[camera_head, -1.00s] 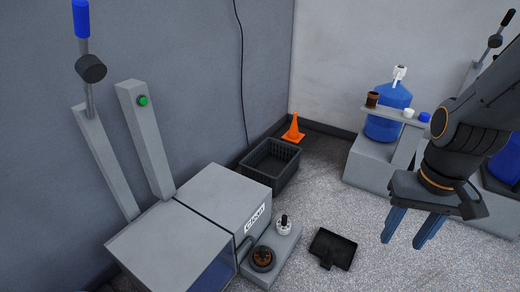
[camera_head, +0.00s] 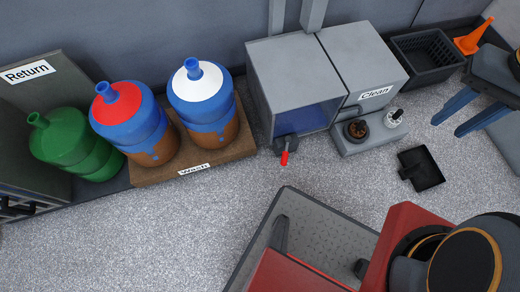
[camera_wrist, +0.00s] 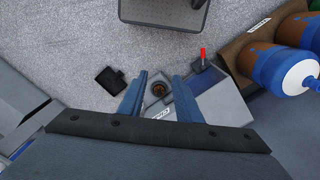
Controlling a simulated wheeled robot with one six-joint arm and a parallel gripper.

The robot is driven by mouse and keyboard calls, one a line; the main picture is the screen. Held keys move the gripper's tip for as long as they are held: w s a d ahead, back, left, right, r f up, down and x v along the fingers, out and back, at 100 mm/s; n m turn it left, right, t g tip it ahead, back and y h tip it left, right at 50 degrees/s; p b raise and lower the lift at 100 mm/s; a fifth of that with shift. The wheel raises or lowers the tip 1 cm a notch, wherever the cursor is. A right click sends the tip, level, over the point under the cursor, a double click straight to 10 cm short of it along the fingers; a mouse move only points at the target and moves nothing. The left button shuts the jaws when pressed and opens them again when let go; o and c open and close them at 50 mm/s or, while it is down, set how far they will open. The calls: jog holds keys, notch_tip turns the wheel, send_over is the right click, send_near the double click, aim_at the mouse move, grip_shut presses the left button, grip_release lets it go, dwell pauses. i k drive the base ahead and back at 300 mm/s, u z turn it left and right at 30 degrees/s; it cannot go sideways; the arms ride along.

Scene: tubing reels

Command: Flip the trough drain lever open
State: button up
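The drain lever (camera_head: 284,157) is a small red handle on a dark block (camera_head: 286,143) at the low front corner of the grey trough (camera_head: 296,80). In the head view it points down toward the floor. The red handle also shows in the wrist view (camera_wrist: 203,52), right of my fingers. My gripper (camera_head: 448,128) is at the right edge of the head view, well to the right of the lever. Its two blue fingers are apart with nothing between them, as the wrist view also shows (camera_wrist: 160,76).
Blue jugs with red (camera_head: 118,92) and white (camera_head: 194,68) tops stand on the Wash tray (camera_head: 226,157) left of the trough. A green jug (camera_head: 75,145) stands further left. A black dustpan (camera_head: 421,168) lies right. Floor before the lever is clear.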

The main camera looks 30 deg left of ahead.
aim_at(288, 141)
jog(key=u, duration=1.65)
jog(key=k, duration=0.8)
jog(key=z, duration=0.65)
jog(key=i, duration=0.5)
jog(key=u, duration=0.05)
